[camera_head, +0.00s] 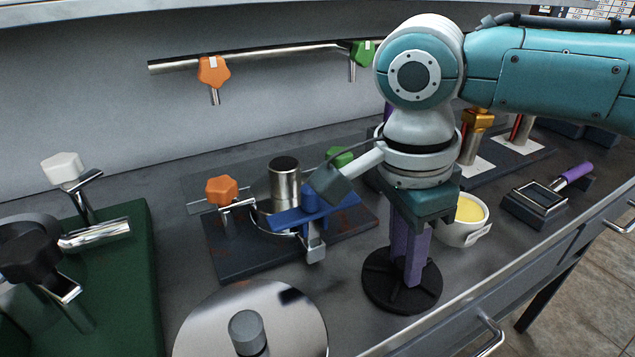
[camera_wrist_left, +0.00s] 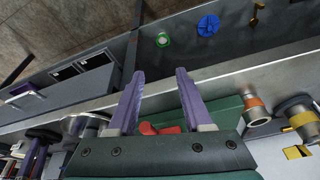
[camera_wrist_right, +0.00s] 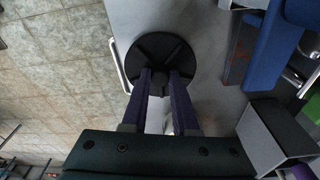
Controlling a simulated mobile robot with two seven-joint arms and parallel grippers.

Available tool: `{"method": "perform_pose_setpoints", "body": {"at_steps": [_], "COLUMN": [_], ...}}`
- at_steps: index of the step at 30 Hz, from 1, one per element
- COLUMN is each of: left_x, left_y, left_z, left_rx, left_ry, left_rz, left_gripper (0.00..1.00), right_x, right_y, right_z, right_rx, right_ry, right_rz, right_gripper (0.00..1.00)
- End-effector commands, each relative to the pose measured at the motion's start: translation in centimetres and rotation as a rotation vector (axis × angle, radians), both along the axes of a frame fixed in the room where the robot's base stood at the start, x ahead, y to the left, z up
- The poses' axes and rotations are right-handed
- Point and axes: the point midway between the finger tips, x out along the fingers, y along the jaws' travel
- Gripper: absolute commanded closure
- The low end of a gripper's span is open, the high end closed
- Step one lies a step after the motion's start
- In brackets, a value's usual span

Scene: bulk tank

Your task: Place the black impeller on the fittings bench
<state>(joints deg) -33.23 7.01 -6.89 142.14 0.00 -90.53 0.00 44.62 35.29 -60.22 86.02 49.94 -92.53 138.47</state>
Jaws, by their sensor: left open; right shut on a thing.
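The black impeller (camera_head: 378,292) is a flat dark disc with a hub, near the front edge of the grey bench (camera_head: 345,290). My right gripper (camera_head: 408,272) points down over it, shut on its hub. In the right wrist view the impeller (camera_wrist_right: 160,45) spans the fingertips (camera_wrist_right: 161,78), with the bench edge just to its left. The disc looks level and at or very close to the bench top; I cannot tell whether it touches. My left gripper (camera_wrist_left: 157,98) shows only in its own wrist view, open, with a red thing between or behind its fingers.
Left of the impeller are a round steel lid (camera_head: 200,325) and a dark plate with a blue-handled clamp (camera_head: 295,212). A white cup with yellow contents (camera_head: 462,232) stands close behind right. A green block (camera_head: 135,290) with valves is at left. Drawer handles (camera_head: 488,335) line the front.

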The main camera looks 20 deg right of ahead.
Motion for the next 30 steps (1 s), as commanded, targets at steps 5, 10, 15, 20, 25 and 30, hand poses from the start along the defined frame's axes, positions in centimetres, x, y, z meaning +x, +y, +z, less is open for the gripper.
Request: {"method": "perform_pose_setpoints", "body": {"at_steps": [5, 10, 15, 20, 25, 30], "left_x": [0.0, 0.0, 0.0, 0.0, 0.0, 0.0], "left_y": [0.1, 0.1, 0.1, 0.0, -0.1, -0.2], "left_z": [0.1, 0.1, 0.1, 0.1, 0.3, 1.3], "left_rx": [0.003, 0.003, 0.002, 0.001, -0.003, -0.007], "left_ry": [0.000, 0.000, 0.000, 0.000, 0.000, 0.001], "left_rz": [-0.002, -0.002, -0.001, -0.001, 0.002, 0.005], "left_gripper": [0.50, 0.50, 0.50, 0.50, 0.50, 0.50], "right_x": [0.0, 0.0, 0.0, 0.0, 0.1, 0.2], "right_y": [0.0, 0.0, 0.0, 0.0, 0.1, 0.5], "right_z": [-0.2, -0.3, -0.2, -0.2, 0.8, 4.2], "right_rx": [0.001, 0.000, 0.000, 0.000, 0.001, 0.003], "right_ry": [0.001, 0.000, 0.000, 0.000, -0.003, -0.004], "right_rz": [0.000, 0.000, -0.001, -0.001, -0.001, 0.000], "right_gripper": [1.00, 0.58, 0.43, 0.43, 0.43, 0.43]}}
